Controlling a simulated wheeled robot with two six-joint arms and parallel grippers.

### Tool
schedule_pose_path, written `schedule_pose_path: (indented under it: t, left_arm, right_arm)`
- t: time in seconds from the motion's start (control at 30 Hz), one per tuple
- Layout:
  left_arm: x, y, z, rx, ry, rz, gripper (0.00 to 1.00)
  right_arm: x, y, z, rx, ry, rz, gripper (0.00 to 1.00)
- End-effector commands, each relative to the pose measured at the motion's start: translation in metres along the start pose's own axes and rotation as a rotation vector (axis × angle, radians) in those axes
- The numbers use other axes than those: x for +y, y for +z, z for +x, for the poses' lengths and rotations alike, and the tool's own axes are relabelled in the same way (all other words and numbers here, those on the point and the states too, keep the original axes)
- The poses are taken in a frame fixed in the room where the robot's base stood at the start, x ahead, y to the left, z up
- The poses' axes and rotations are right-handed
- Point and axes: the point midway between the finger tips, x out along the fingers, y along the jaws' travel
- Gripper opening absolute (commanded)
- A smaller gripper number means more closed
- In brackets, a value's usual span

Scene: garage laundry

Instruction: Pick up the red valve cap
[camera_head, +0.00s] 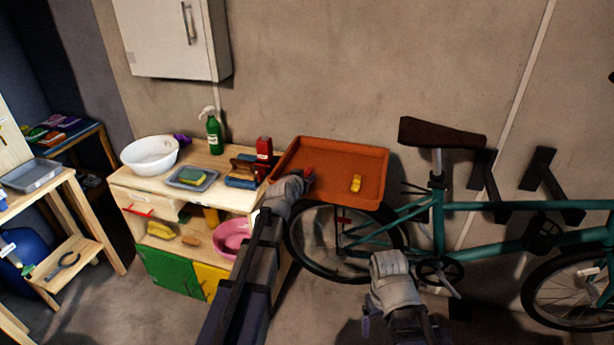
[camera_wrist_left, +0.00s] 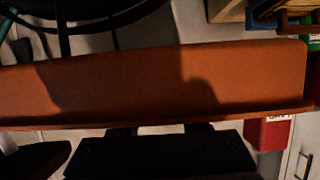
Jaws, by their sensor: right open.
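A small red piece (camera_head: 309,171), which looks like the red valve cap, shows at the left side of the orange tray (camera_head: 330,149). My left gripper (camera_head: 304,181) reaches over the tray's near left edge, right beside the red piece. I cannot tell whether its fingers touch or hold it. In the left wrist view the bare orange tray surface (camera_wrist_left: 120,85) fills the middle, and no cap shows there. My right gripper (camera_head: 389,262) is open, in front of the bicycle, below and apart from the tray.
A yellow object (camera_head: 356,183) lies in the tray's right part. A red container (camera_head: 264,152) and a blue-based brush (camera_head: 241,174) stand just left of the tray on the wooden bench. The teal bicycle (camera_head: 430,207) and its brown saddle (camera_head: 441,132) crowd the right side.

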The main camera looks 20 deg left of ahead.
Motion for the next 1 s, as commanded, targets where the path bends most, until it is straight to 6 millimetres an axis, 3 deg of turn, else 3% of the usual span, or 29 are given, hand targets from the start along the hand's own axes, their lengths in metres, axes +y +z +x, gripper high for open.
schedule_pose_path:
  t: [0.03, 0.37, 1.0]
  left_arm:
    - [-0.0002, 0.0000, -0.0001, 0.000, 0.000, 0.000, 0.37]
    - [-0.0002, 0.0001, -0.0001, 0.000, 0.000, 0.000, 0.00]
    - [-0.0002, -0.0087, -0.0037, 0.000, 0.000, 0.000, 0.00]
  right_arm:
    - [0.0000, 0.0000, 0.0000, 0.000, 0.000, 0.000, 0.84]
    - [0.0000, 0.0000, 0.0000, 0.000, 0.000, 0.000, 0.84]
    - [0.0009, 0.0006, -0.0094, 0.000, 0.000, 0.000, 0.84]
